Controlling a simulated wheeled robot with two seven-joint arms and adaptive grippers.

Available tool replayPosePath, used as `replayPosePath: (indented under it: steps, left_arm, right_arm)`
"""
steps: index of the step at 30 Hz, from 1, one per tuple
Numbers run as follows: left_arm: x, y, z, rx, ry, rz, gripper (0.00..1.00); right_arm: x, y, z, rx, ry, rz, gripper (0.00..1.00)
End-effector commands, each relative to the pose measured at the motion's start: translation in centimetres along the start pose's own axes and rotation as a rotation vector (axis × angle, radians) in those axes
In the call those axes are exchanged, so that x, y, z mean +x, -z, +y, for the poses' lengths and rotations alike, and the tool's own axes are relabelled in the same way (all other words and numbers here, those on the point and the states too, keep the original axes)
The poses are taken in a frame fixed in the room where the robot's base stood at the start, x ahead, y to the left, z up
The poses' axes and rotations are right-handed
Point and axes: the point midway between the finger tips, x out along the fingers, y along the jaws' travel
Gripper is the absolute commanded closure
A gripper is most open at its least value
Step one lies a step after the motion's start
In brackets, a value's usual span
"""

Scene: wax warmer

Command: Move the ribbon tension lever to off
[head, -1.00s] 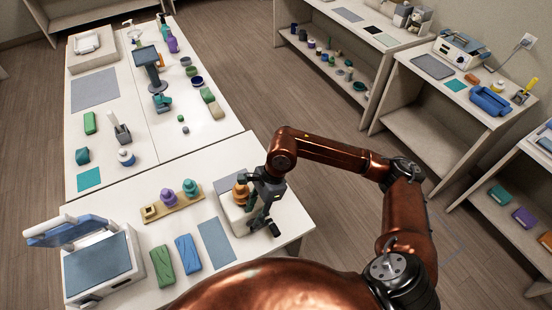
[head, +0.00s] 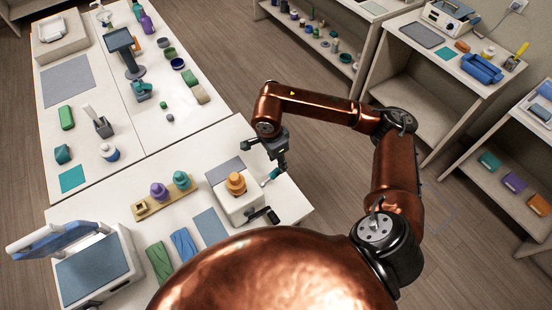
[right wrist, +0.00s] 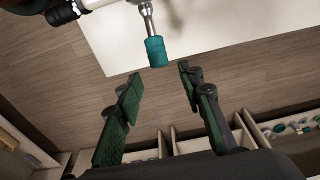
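A white device (head: 225,204) with an orange ribbon spool (head: 236,184) stands at the right end of the near table. A lever with a teal handle (head: 272,175) sticks out from its far right side; I take it as the ribbon tension lever. In the right wrist view, the teal handle (right wrist: 156,52) sits on a metal rod just beyond my fingertips. My right gripper (head: 264,160) is open and empty. Its fingers (right wrist: 160,76) stand apart, with the handle in front of the gap and not held. My left gripper is not in view.
A black knob (head: 264,216) sticks out at the device's near right side. A wooden rack (head: 160,195) with purple and teal spools stands left of it. A grey-blue mat (head: 211,226) lies in front. The floor beyond the table's right edge is free.

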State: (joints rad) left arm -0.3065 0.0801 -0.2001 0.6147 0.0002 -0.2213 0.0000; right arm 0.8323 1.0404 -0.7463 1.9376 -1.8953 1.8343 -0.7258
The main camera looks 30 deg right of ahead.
Motion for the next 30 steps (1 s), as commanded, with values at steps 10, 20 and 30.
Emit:
replayPosePath:
  steps: [10,20,30]
  left_arm:
    - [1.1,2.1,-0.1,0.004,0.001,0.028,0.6]
    - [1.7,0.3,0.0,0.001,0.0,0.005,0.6]
    - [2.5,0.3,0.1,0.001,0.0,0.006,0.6]
  right_arm:
    - [2.8,-0.2,-0.1,-0.002,0.0,-0.003,0.65]
    - [5.0,-0.2,-0.1,-0.003,0.001,-0.002,0.65]
    - [5.4,-0.2,-0.1,-0.002,0.002,-0.001,0.65]
